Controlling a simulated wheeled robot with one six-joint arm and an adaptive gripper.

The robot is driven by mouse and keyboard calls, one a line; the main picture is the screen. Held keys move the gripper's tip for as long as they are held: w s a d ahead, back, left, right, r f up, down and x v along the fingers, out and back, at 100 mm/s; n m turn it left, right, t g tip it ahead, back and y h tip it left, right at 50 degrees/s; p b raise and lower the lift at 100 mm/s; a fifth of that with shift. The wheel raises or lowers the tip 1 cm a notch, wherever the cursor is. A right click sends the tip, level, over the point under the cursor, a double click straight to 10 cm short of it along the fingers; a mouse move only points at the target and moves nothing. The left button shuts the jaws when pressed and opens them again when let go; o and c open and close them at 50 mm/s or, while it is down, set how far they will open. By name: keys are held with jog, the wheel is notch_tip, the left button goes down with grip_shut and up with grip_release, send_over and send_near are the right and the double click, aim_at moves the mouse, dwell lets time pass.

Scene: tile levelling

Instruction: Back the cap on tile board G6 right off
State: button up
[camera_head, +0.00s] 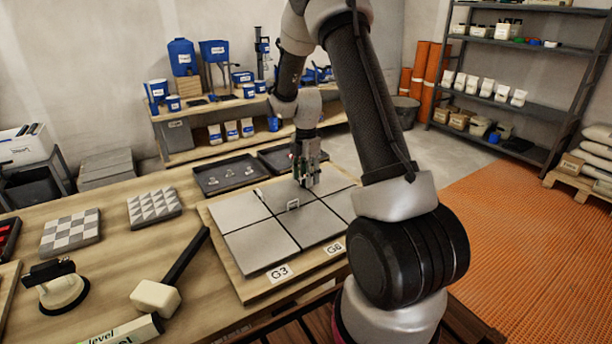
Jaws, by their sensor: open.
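The tile board (228,262) lies on the table, with grey tiles (262,245) parted by dark joints. A G6 label (333,248) is at its front right, and a G3 label (280,272) is to the left of that. A small pale loop-shaped piece (292,205) stands at a joint near the middle. A small white piece with a reddish tip (259,192) is at the far left joint. My gripper (306,184) is open, pointing down just above the tiles, behind and right of the loop-shaped piece. I cannot make out a cap; my gripper may hide it.
Dark trays (226,187) lie behind the board. A mallet (156,297), a suction lifter (60,290), a level box (125,332) and patterned tile samples (70,233) are on the left. My arm covers the board's right side.

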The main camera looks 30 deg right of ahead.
jog(key=shift+r, duration=0.1)
notch_tip(320, 180, up, 12)
dwell(0.4)
dwell(0.4)
jog(key=s+a+r+m+t, duration=0.1)
jog(key=s+r+m, duration=0.3)
jog(key=s, duration=0.6)
jog(key=s+a+r+m+t, duration=0.1)
jog(key=s+a+r+m, duration=0.2)
jog(key=s+m, duration=0.6)
jog(key=s+a+r+m+t, duration=0.2)
jog(key=s+r+m, duration=0.4)
jog(key=s, duration=0.6)
jog(key=shift+a+r+m, duration=0.35)
jog(key=shift+a+m, duration=0.05)
jog(key=shift+a, duration=0.2)
